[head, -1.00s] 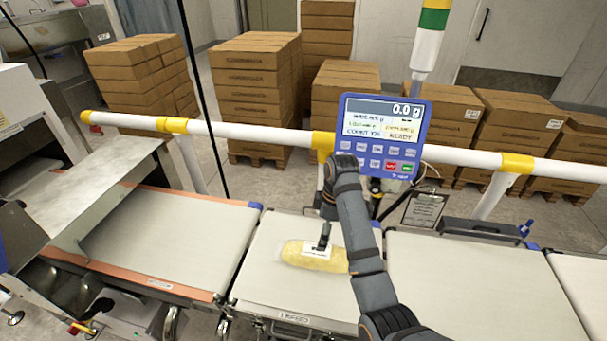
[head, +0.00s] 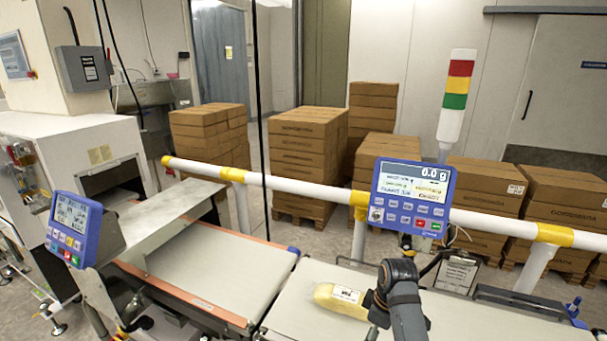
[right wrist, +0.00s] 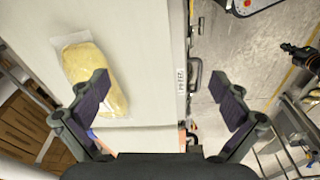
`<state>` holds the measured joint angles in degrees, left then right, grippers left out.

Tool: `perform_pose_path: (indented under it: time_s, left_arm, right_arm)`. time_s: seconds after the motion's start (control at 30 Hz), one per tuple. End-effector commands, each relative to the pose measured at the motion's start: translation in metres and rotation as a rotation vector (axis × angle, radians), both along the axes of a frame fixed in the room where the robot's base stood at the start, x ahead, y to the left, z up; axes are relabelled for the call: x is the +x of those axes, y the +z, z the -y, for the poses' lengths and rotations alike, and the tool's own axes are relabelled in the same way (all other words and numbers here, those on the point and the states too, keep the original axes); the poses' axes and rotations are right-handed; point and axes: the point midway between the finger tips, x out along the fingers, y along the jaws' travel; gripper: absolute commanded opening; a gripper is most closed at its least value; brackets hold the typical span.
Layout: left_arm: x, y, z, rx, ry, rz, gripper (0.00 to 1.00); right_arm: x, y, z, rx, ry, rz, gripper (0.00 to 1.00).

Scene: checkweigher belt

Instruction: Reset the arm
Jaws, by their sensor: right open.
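My right arm reaches over the weighing belt from the bottom of the head view. A yellow bagged package (head: 334,300) with a white label lies on the weighing belt (head: 293,301), partly covered by my arm. The package also shows in the right wrist view (right wrist: 97,75), flat on the belt and partly behind the left finger. My left gripper is in neither view.
A blue display (head: 413,195) reading 0.0 g stands behind the belt by a white and yellow rail (head: 300,193). A second blue panel (head: 80,230) is at left, near an infeed belt (head: 215,280). Stacked cartons (head: 308,150) stand behind the rail.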

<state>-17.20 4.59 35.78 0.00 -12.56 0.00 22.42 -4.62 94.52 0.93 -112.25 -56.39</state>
Motion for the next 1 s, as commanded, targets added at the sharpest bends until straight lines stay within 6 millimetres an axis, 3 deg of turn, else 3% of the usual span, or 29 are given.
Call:
perform_pose_path:
  time_s: [0.2,0.5,0.7,1.0]
  left_arm:
    - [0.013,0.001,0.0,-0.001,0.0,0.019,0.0]
    - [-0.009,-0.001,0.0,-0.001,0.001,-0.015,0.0]
    - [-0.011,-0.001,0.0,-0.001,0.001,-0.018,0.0]
    - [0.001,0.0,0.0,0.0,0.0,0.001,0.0]
  right_arm:
    - [-0.037,-0.03,0.021,-0.016,-0.192,0.024,1.0]
    - [-0.104,-0.056,0.049,-0.029,-0.504,0.089,1.0]
    - [-0.152,-0.057,0.062,-0.021,-0.692,0.142,1.0]
    - [-0.205,-0.041,0.068,0.021,-0.895,0.203,1.0]
